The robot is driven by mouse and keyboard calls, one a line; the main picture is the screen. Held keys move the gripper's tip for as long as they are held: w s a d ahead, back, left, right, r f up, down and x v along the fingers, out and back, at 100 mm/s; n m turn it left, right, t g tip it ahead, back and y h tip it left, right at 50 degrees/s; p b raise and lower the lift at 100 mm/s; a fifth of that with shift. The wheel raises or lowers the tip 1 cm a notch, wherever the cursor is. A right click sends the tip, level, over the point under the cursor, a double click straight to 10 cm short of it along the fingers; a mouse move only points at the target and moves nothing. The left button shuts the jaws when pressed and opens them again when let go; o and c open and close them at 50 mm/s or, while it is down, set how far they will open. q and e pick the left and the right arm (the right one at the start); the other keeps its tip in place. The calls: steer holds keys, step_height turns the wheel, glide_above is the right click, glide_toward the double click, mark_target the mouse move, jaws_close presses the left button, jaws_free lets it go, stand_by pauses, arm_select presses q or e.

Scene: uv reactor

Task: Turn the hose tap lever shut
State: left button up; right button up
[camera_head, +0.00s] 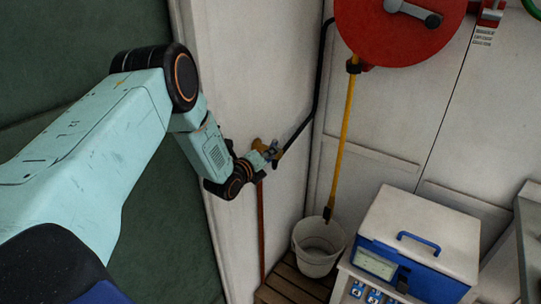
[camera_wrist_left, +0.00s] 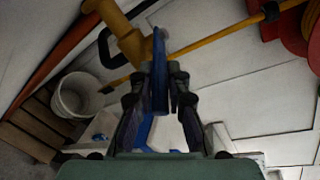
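A brass tap (camera_wrist_left: 122,38) is fixed to the side wall near the corner; in the head view its body (camera_head: 258,146) is partly hidden by my gripper. Its blue lever (camera_wrist_left: 159,62) shows edge-on in the left wrist view, standing between my fingertips. My left gripper (camera_wrist_left: 163,80) reaches in from the left, and its fingers converge closely around the lever. It also shows at the tap in the head view (camera_head: 270,153), small and partly blended with it. The fingers look shut on the lever. My right gripper is not in view.
An orange-brown pipe (camera_head: 261,225) runs down below the tap. A yellow hose (camera_head: 344,145) hangs from a red reel (camera_head: 395,28). A white bucket (camera_head: 318,262) stands on wooden slats (camera_head: 285,288). A blue-and-white instrument box (camera_head: 425,230) stands right.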

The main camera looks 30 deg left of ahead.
arm_select(q)
steer(key=o, duration=0.4)
steer(key=shift+a, duration=0.15)
steer(key=shift+o, duration=0.2)
steer(key=v, duration=1.2)
steer(key=shift+o, duration=0.5)
